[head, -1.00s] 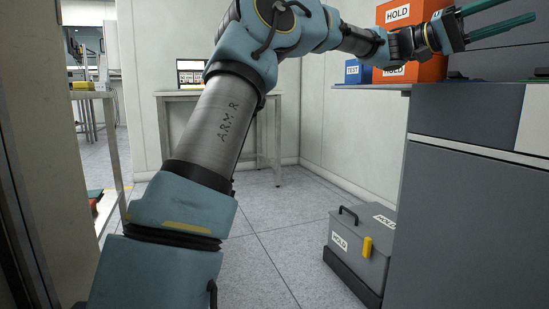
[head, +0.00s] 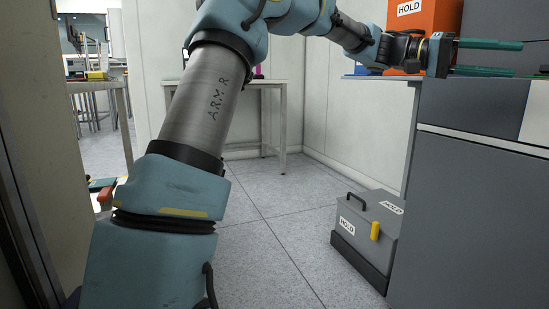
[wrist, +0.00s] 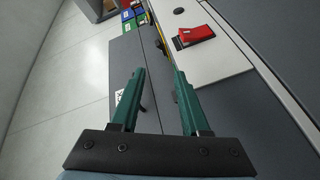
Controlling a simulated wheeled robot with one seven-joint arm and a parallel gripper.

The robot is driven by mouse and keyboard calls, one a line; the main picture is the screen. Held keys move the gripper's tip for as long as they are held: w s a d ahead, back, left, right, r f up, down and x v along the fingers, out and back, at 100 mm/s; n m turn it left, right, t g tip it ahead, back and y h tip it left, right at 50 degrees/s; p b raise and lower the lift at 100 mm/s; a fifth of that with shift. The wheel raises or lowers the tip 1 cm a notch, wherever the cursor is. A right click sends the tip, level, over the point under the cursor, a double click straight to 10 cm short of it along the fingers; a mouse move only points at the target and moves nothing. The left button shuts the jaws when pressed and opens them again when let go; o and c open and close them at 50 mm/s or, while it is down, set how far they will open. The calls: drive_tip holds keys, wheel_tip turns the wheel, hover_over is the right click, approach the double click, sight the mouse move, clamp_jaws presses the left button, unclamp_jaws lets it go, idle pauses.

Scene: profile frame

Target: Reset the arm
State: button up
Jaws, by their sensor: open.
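My gripper (head: 487,57) has two long green fingers. In the head view it is at the upper right, level and pointing right, just above the grey counter (head: 475,106). The fingers are apart with nothing between them. In the wrist view the open fingers (wrist: 158,92) reach over the counter's edge, and the floor shows to their left. My arm crosses the head view from the lower left to the upper right.
An orange HOLD box (head: 422,30) stands on the counter behind my wrist. A grey HOLD case (head: 368,232) sits on the floor beside the counter. A red item (wrist: 196,36) lies on a white surface in the wrist view. A table (head: 270,87) stands at the back. The middle floor is clear.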

drive_tip(key=w+a+f+n+t+y+p, duration=0.25)
drive_tip(key=w+a+f+n+t, duration=0.2)
drive_tip(key=a+f, duration=0.45)
drive_tip(key=w+a+f+n+t+y+p, duration=0.25)
drive_tip(key=w+a+f+t, duration=0.2)
drive_tip(key=a+f, duration=0.5)
drive_tip(key=s+a+f+n+t+y+p, duration=0.2)
drive_tip(key=a+f, duration=0.1)
drive_tip(key=a, duration=0.7)
drive_tip(key=s+a+f+n+t+y+p, duration=0.1)
drive_tip(key=s+a+f+n+y, duration=0.15)
drive_tip(key=a, duration=0.85)
drive_tip(key=s+a+f+n+t+y+p, duration=0.1)
drive_tip(key=s+a+f+t+y+p, duration=0.2)
drive_tip(key=a, duration=0.7)
wheel_tip(320, 180, up, 37)
drive_tip(key=w+g+p, duration=0.1)
drive_tip(key=p, duration=3.5)
drive_tip(key=shift+w+a, duration=0.25)
